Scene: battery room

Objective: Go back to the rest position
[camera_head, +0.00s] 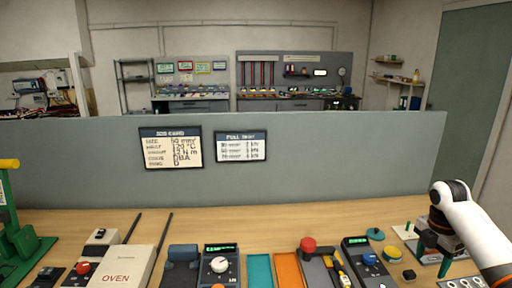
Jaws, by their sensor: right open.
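My right arm comes in from the right edge, white with a black joint. Its dark gripper (428,243) hangs above the right part of the wooden bench (300,221), near a pale board and a small black block (409,275). I see nothing held in it; its fingers are small and partly hidden by the arm. My left gripper does not show.
A grey partition with a job card (171,147) and a pull-test card (241,146) stands behind the bench. Along the front lie a green press (18,235), a box marked OVEN (118,268), dial units (220,265), teal and orange trays (288,270), and a red-knobbed device (308,246).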

